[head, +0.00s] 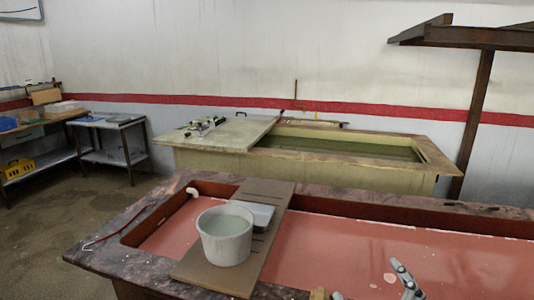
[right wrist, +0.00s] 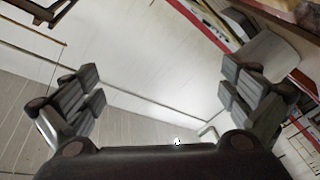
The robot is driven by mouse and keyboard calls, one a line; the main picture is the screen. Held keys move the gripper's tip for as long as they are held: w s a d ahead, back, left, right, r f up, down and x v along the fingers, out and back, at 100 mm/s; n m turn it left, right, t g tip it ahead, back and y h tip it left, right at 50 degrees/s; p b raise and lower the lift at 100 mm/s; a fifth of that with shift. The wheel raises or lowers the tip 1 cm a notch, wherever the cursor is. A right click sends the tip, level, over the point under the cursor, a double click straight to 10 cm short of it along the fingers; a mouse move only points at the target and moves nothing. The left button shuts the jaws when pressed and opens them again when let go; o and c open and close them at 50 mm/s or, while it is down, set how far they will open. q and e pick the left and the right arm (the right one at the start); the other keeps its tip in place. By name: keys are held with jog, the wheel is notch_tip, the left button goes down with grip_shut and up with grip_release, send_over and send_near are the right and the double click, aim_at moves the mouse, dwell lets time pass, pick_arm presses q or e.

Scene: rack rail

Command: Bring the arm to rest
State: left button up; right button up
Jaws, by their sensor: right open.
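My right gripper (right wrist: 166,98) shows in the right wrist view with its dark padded fingers spread wide apart. Nothing is between the fingers. The right wrist view is tilted and looks past them at pale walls and boards. In the head view a small grey jointed piece (head: 406,279) shows at the bottom right, over the red basin; I cannot tell whether it is part of my arm. My left gripper is in neither view.
A red-floored basin (head: 350,254) with a dark rim fills the front. A brown board (head: 208,278) lies across it, bearing a grey bucket (head: 226,247) and a small tray (head: 256,215). Behind stands a pale tank (head: 355,176). A wooden post (head: 474,125) rises at right. Floor is open at left.

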jog(key=s+d+f+m+g+h, duration=0.15)
jog(key=s+f+g, duration=0.3)
jog(key=f, duration=0.45)
jog(key=s+d+f+m+g, duration=0.1)
jog(key=s+f+m+g, duration=0.2)
jog(key=s+f, duration=0.35)
jog(key=s+a+f+m+g+y, duration=0.1)
jog(key=s+a+f+m+g, duration=0.1)
jog(key=s+f+g, duration=0.85)
jog(key=s+f+t, duration=0.1)
jog(key=s+f, duration=0.1)
jog(key=f, duration=1.1)
jog(key=s+f+t, duration=0.1)
jog(key=s+f, duration=0.1)
jog(key=f, duration=1.2)
jog(key=s+d+f+g, duration=0.1)
jog(key=s+d+f, duration=0.2)
jog(key=s+f, duration=1.3)
jog(key=shift+s, duration=0.45)
